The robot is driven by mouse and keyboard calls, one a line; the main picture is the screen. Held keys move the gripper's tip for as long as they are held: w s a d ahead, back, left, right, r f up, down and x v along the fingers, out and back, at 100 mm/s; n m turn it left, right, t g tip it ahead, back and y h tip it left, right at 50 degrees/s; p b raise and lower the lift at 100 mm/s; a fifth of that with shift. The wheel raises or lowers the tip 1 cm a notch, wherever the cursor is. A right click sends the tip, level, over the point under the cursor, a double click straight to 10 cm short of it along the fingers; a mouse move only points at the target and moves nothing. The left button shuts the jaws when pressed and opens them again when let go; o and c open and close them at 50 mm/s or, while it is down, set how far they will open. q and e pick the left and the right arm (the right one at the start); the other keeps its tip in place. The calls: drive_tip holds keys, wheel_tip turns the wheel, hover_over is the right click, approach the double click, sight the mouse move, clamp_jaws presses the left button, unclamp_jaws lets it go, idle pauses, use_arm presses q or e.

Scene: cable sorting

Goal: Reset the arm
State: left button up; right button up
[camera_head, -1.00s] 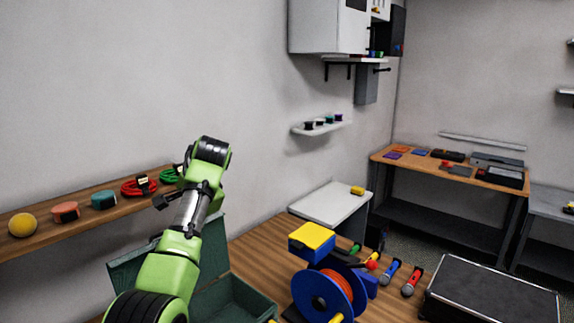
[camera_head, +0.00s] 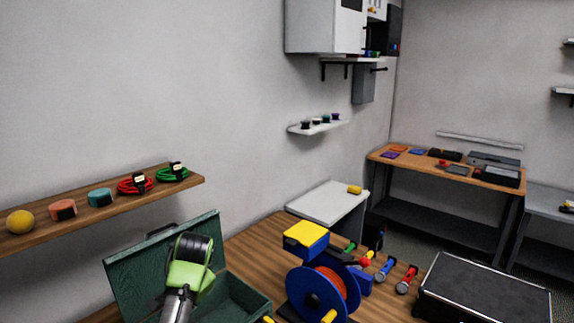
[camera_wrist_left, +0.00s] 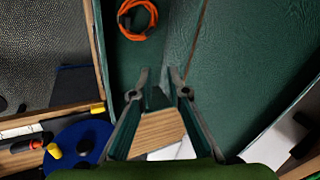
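My left arm's green and black wrist part (camera_head: 188,265) stands in front of the open green case (camera_head: 135,275); the fingers are hidden in the head view. In the left wrist view my left gripper (camera_wrist_left: 160,82) is open, its two fingertips apart with nothing between them. It is over the green case (camera_wrist_left: 240,60), whose inside fills much of that view. A coiled orange cable (camera_wrist_left: 137,18) lies in the case beyond the fingertips, apart from them. My right gripper is not in view.
A wall shelf (camera_head: 190,183) holds a red cable coil (camera_head: 135,186), a green cable coil (camera_head: 172,174) and round items. A blue cable reel (camera_head: 322,292) stands on the wooden table (camera_head: 255,245) beside the case. A black flight case (camera_head: 485,285) is at right.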

use_arm(q)
drive_tip(key=s+f+n, duration=0.1)
drive_tip(key=s+f, duration=0.9)
drive_tip(key=s+d+f+n+h, duration=0.1)
drive_tip(key=s+d+n+h, duration=0.1)
drive_tip(key=s, duration=1.3)
drive_tip(key=s+d+f+n+h, duration=0.1)
drive_tip(key=s+d+f+h, duration=0.15)
drive_tip(key=s, duration=1.25)
wheel_tip(320, 180, down, 32)
drive_tip(key=s+g+b, duration=0.1)
drive_tip(key=g+b, duration=0.1)
drive_tip(key=b, duration=0.5)
drive_tip(key=s+a+f+b, duration=0.1)
drive_tip(key=s+f+b, duration=0.2)
drive_tip(key=s+f, duration=0.5)
drive_tip(key=s+a+f+g+y+b, duration=0.1)
drive_tip(key=s+f+b, duration=0.2)
drive_tip(key=s+f, duration=0.6)
wheel_tip(320, 180, down, 6)
drive_tip(key=shift+s+a+r, duration=0.2)
drive_tip(key=shift+s+a, duration=0.05)
drive_tip(key=shift+a, duration=0.1)
